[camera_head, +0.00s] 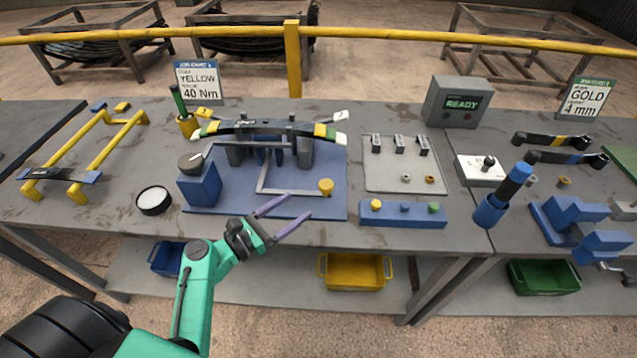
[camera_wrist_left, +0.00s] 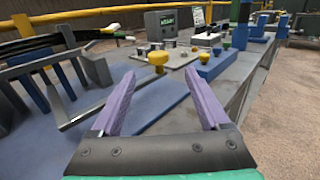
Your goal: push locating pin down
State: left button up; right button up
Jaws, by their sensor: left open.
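A yellow-knobbed pin (camera_head: 326,186), which looks like the locating pin, stands upright at the right front of the blue fixture plate (camera_head: 225,206). A grey bar frame runs up to it. The knob also shows in the left wrist view (camera_wrist_left: 158,58), ahead between my fingers and apart from them. My left gripper (camera_head: 297,207) is open and empty, with purple fingers over the front edge of the plate, just left of and nearer than the pin. The pin's lower end is hard to make out. My right gripper is not in view.
A dark leaf spring (camera_head: 265,126) with yellow, green and white bands lies on the fixture behind. A blue block (camera_head: 403,214) with coloured buttons stands to the right. A blue post (camera_head: 199,184) with a dark knob stands at the plate's left. The grey bench front is clear.

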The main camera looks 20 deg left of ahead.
aim_at(320, 189)
pick_arm(q)
jog(key=p+x, duration=0.1)
jog(key=x, duration=0.4)
jog(key=shift+w+a, duration=0.1)
jog(key=shift+w, duration=0.15)
jog(key=x, duration=0.3)
jog(key=shift+w+d+f, duration=0.15)
jog(key=shift+w+d, duration=0.1)
jog(key=shift+w, duration=0.05)
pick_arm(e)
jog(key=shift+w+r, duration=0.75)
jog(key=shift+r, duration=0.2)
pick_arm(q)
grip_shut()
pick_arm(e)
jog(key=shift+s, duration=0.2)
pick_arm(q)
jog(key=shift+f, duration=0.1)
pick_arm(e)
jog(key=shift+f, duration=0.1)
